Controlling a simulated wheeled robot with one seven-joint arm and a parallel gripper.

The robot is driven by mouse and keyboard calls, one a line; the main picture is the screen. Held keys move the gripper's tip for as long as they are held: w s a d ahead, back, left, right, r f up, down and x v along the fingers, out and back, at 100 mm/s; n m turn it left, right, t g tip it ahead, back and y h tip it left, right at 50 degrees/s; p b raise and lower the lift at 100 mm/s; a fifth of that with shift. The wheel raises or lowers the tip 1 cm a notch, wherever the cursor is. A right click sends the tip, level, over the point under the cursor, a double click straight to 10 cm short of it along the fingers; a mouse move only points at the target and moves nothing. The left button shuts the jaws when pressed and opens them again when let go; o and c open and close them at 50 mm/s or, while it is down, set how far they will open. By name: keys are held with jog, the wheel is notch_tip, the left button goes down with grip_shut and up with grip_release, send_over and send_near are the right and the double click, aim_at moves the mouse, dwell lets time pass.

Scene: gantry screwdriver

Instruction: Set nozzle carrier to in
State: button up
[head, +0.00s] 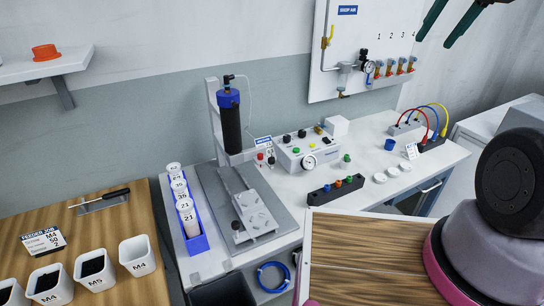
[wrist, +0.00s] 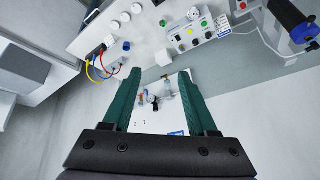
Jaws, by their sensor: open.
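The screwdriver gantry stands on the white bench in the head view, with a black cylinder with a blue cap (head: 230,122) upright over a grey base plate (head: 212,190). On that plate sits a light grey slide-like plate (head: 262,222) with rails behind it and a dark knob (head: 236,226) at its left. I cannot tell for sure which part is the nozzle carrier. My gripper (head: 436,41) is at the top right of the head view, high and well away from the gantry. In the wrist view its two green fingers (wrist: 159,78) are apart, with nothing between them.
A control box (head: 312,152) with buttons and a gauge stands right of the gantry. A blue rack of labelled tubes (head: 196,240) stands left. A valve panel (head: 335,75) hangs on the wall. A wooden-topped surface (head: 365,250) fills the front right.

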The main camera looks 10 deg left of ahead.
jog(key=w+a+f+n+g, duration=0.1)
jog(key=w+a+f+n, duration=0.5)
jog(key=w+f, duration=0.1)
jog(key=n+g+y, duration=0.3)
jog(key=n+g, duration=0.2)
jog(key=n, duration=0.8)
send_near(273, 158)
jog(key=x, duration=0.8)
jog(key=shift+s+f, duration=0.1)
jog(key=shift+f, duration=0.15)
grip_shut()
jog(key=shift+a, duration=0.1)
